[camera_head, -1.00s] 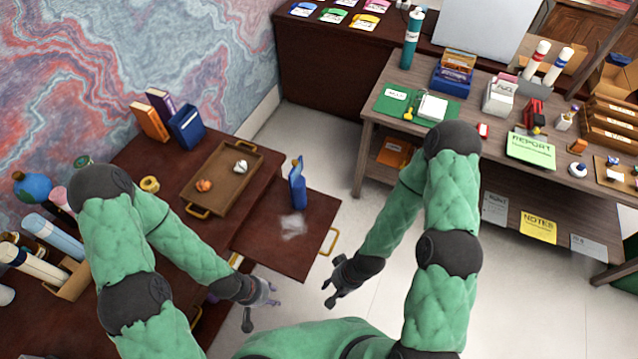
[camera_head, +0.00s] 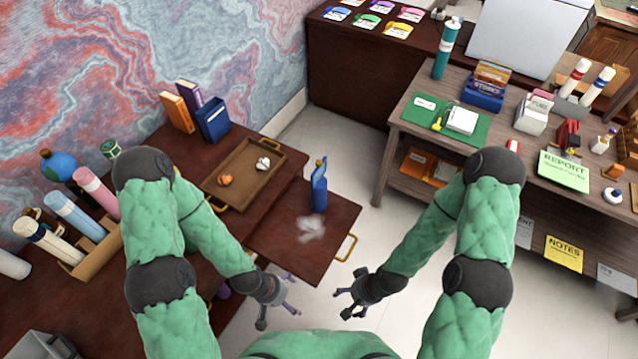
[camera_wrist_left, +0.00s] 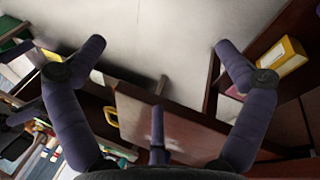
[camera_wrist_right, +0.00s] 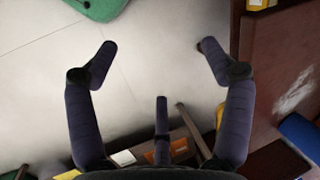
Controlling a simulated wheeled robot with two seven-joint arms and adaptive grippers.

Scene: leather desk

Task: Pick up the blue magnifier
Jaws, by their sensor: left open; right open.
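I cannot make out a blue magnifier in any view. My left gripper (camera_head: 281,303) is open and empty, low in front of the pulled-out drawer-like board of the dark red desk; its spread fingers also show in the left wrist view (camera_wrist_left: 160,48). My right gripper (camera_head: 346,298) is open and empty over the pale floor, to the right of the left one; its spread fingers show in the right wrist view (camera_wrist_right: 157,46). Neither gripper touches anything.
A blue spray bottle (camera_head: 319,190) stands on the pulled-out board (camera_head: 276,236) by a whitish patch. A brown tray (camera_head: 236,196) with crumpled balls lies behind. At right, a wooden desk (camera_head: 404,124) carries a green mat (camera_head: 482,127), card boxes and a green report (camera_head: 564,171). Floor between is clear.

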